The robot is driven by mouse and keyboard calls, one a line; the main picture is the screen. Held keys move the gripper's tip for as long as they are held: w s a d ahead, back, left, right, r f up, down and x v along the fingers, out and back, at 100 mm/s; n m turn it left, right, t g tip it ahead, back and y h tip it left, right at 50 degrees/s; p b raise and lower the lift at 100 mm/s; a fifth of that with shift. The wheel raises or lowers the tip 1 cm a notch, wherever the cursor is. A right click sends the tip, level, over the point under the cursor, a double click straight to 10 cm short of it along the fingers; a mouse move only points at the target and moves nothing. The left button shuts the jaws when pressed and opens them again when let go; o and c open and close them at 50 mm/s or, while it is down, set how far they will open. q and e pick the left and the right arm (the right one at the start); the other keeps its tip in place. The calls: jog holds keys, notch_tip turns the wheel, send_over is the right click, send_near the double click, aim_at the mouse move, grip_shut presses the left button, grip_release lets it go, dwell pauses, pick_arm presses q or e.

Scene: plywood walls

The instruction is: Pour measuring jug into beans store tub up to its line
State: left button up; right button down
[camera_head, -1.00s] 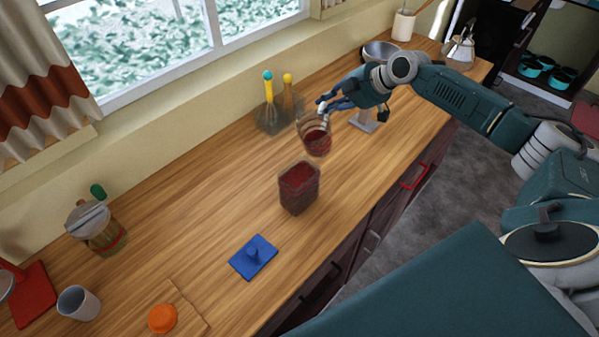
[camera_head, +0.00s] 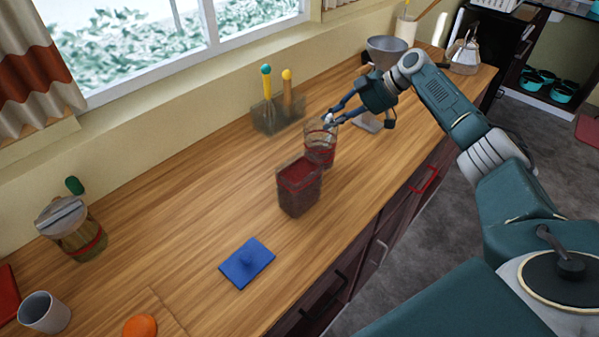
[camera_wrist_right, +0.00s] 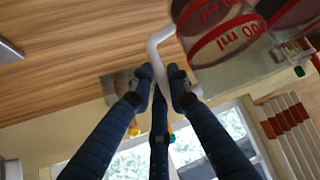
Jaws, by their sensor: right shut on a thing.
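The measuring jug (camera_head: 320,153) is clear with dark red contents low inside. It looks roughly upright, just behind and right of the tub; I cannot tell whether it touches the counter. My right gripper (camera_head: 330,121) is shut on its pale handle. The wrist view shows the gripper (camera_wrist_right: 160,85), the white handle (camera_wrist_right: 154,48) and the jug's red ml marks (camera_wrist_right: 228,38). The beans store tub (camera_head: 299,193) is a clear square container, open, with dark red contents reaching high up its walls. Its line cannot be made out. My left gripper is out of view.
A blue lid (camera_head: 247,262) lies in front of the tub. A utensil holder (camera_head: 277,114) stands behind, and a grey-bowled item (camera_head: 385,52) at back right. A lidded jar (camera_head: 72,230), a grey cup (camera_head: 44,313) and an orange item (camera_head: 140,326) are at left. The counter's middle-left is clear.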

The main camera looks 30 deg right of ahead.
notch_tip(320, 180, up, 7)
jog(key=p, duration=0.3)
jog(key=shift+p, duration=0.4)
